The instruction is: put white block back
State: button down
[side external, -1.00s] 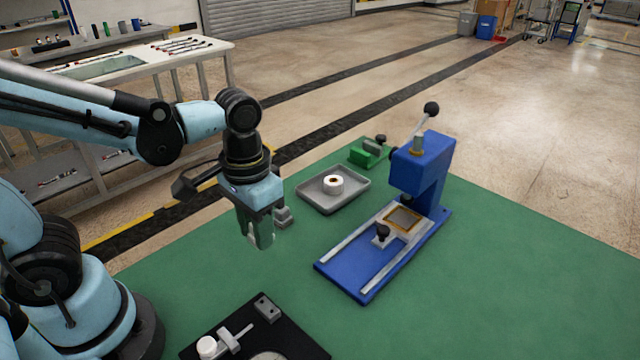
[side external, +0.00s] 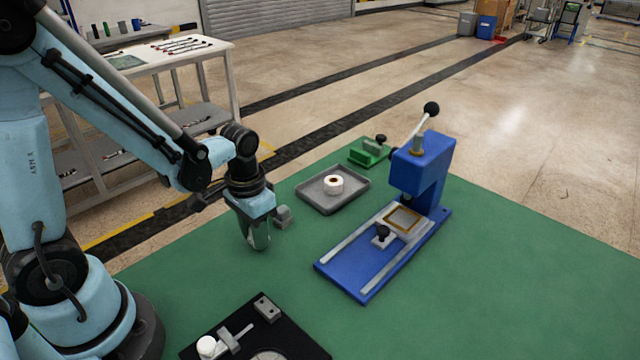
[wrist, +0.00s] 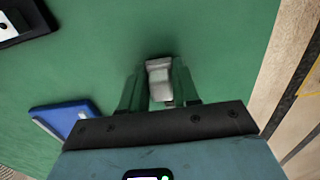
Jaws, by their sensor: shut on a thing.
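My gripper (side external: 258,238) points down low over the left part of the green mat. The wrist view shows its two fingers closed on a white block (wrist: 159,78), which sits between them. In the side view the fingers hide most of that block. The gap between the block and the mat is too small to judge.
A small grey block (side external: 284,217) stands just right of my gripper. A grey tray (side external: 312,201) with a white roll (side external: 333,184) lies behind. The blue press (side external: 335,273) stands to the right. A black fixture plate (side external: 295,338) lies in front. The mat's right side is clear.

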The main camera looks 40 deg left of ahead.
jog(key=shift+f, duration=0.25)
jog(key=c, duration=0.8)
grip_release()
jog(key=shift+s+d+r+t, duration=0.1)
jog(key=shift+d+r+t, duration=0.2)
jog(key=shift+r+t, duration=1.45)
jog(key=shift+d+r+t, duration=0.3)
jog(key=shift+r+t, duration=0.35)
jog(key=shift+r, duration=2.15)
jog(key=shift+s+d+r+t, duration=0.1)
jog(key=shift+d+r+t, duration=0.2)
jog(key=shift+r+t, duration=1.45)
jog(key=shift+r+g, duration=0.5)
jog(key=shift+g, duration=0.05)
